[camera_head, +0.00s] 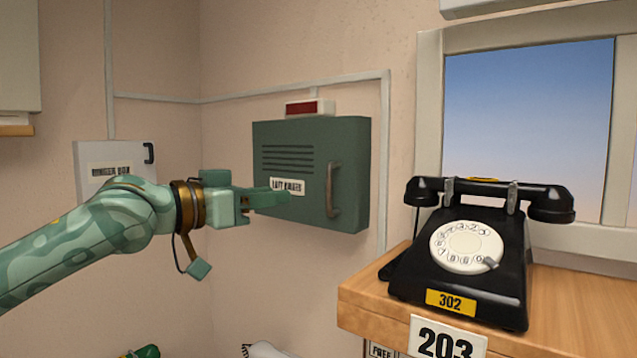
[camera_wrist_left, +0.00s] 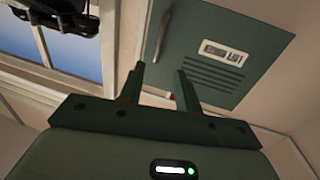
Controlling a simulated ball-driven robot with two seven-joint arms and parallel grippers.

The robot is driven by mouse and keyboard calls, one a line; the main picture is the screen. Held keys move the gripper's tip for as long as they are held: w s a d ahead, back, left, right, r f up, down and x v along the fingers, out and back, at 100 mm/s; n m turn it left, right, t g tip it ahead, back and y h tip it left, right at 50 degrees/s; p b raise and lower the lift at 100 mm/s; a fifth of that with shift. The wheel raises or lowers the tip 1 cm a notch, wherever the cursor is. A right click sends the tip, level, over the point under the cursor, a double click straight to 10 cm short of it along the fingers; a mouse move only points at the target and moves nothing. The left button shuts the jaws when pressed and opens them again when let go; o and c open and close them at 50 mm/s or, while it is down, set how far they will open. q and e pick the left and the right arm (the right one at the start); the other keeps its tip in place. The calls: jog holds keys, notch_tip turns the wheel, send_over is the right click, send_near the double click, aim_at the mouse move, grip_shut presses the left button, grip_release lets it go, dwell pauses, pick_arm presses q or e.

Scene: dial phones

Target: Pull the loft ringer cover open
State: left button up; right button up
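The loft ringer cover (camera_head: 350,150) is a dark green panel on a wall box, with slots, a white label and an upright bar handle (camera_head: 333,190) near its right edge. It looks closed. In the left wrist view the cover (camera_wrist_left: 215,25) and its handle (camera_wrist_left: 162,37) show upside down beyond the fingers. My left gripper (camera_head: 286,194) is in front of the cover by the label, left of the handle. In the wrist view its fingers (camera_wrist_left: 160,75) are apart with nothing between them, and the handle is outside them.
A black dial phone (camera_head: 470,240) marked 302 sits on a wooden shelf (camera_head: 380,306) at the right, below a window. A pale ringer box (camera_head: 88,156) is on the left wall. A red lamp (camera_head: 303,108) sits atop the green box. Conduit runs along the wall.

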aim_at(327, 187)
pick_arm(q)
jog(key=p+x, duration=0.3)
jog(key=x, duration=0.8)
jog(key=shift+r, duration=0.1)
grip_shut()
